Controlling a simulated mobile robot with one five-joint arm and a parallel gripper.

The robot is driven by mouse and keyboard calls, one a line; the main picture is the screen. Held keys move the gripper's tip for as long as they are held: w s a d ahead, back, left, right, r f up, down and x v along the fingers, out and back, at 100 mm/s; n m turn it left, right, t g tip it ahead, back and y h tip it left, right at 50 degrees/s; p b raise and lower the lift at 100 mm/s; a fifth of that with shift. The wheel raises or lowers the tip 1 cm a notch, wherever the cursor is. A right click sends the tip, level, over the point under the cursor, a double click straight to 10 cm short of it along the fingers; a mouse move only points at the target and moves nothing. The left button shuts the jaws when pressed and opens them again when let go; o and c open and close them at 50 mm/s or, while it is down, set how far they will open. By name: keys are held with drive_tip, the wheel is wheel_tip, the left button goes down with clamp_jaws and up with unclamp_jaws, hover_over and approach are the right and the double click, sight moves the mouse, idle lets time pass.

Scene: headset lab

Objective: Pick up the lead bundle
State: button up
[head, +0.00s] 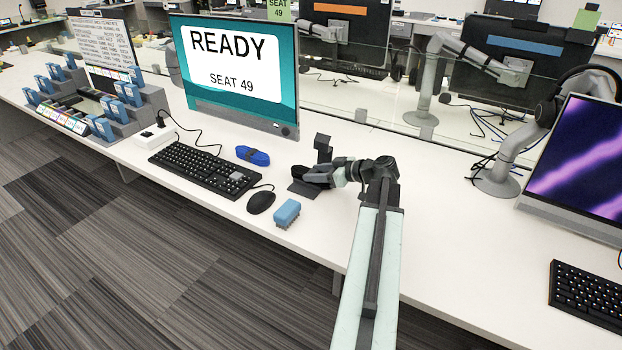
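A blue bundle with a dark band around its middle (252,155), which looks like the lead bundle, lies on the white desk between the keyboard and the monitor's foot. My gripper (312,174) is to the right of it and nearer the front, low over the desk, pointing left. A clear gap lies between them. Dark parts overlap around the gripper's tip, so I cannot tell whether the fingers are apart or what may lie between them.
A black keyboard (203,170), a black mouse (261,202) and a light-blue brush-like block (287,213) lie nearby. The READY monitor (236,75) stands behind. A clear divider (400,100) runs along the back. The desk to the right of my arm is mostly free.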

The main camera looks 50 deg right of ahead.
clamp_jaws()
wheel_tip(320, 180, up, 10)
drive_tip(key=p, duration=1)
drive_tip(key=shift+r, duration=0.15)
